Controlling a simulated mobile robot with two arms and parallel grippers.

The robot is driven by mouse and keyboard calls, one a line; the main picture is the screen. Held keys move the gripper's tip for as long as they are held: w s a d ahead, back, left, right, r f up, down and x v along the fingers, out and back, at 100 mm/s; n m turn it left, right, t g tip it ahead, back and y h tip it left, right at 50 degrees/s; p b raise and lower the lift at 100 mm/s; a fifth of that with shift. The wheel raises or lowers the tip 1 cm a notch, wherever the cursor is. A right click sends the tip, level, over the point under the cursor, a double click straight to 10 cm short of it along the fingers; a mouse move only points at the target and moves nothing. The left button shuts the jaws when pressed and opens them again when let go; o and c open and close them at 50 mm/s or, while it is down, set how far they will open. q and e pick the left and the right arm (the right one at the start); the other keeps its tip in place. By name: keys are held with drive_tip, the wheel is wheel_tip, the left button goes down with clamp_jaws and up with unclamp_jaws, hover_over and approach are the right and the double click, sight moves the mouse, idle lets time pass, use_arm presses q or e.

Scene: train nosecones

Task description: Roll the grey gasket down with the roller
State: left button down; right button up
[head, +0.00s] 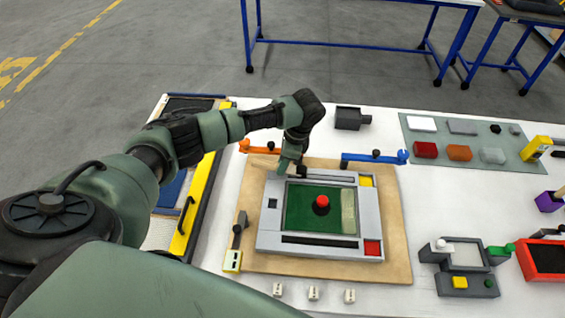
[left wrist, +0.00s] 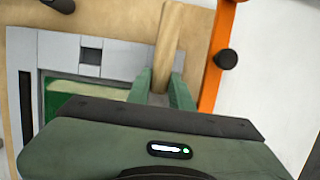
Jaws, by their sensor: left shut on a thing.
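My left gripper (head: 286,166) is over the upper left edge of a light grey frame (head: 268,238) with a green inside. In the left wrist view, its green fingers (left wrist: 161,88) are shut on a wooden handle (left wrist: 169,42), which I take to be the roller's. The roller's working end is hidden behind the gripper and wrist. A long dark strip (head: 319,241) runs along the frame's lower side. I cannot tell which part is the grey gasket. My right gripper is out of view.
The frame lies on a tan board (head: 393,258) on a white table. Orange (head: 258,149) and blue (head: 374,158) clamps hold its far edge. A red knob (head: 322,202) stands in the green area. A yellow-handled tool (head: 233,258) lies left, small white blocks in front.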

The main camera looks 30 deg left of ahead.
use_arm(q)
drive_tip(key=shift+p, duration=0.3)
drive_tip(key=shift+d+r, duration=0.1)
drive_tip(key=shift+d, duration=0.05)
idle(0.3)
drive_tip(key=shift+w+d, duration=0.55)
drive_tip(key=shift+d, duration=0.25)
idle(0.4)
drive_tip(key=shift+s+f, duration=0.15)
drive_tip(key=shift+f, duration=0.05)
idle(0.9)
drive_tip(key=shift+r+p, duration=0.15)
drive_tip(key=shift+p, duration=0.3)
drive_tip(key=shift+d, duration=0.2)
idle(0.3)
drive_tip(key=shift+w+d, duration=0.5)
drive_tip(key=shift+d, duration=0.15)
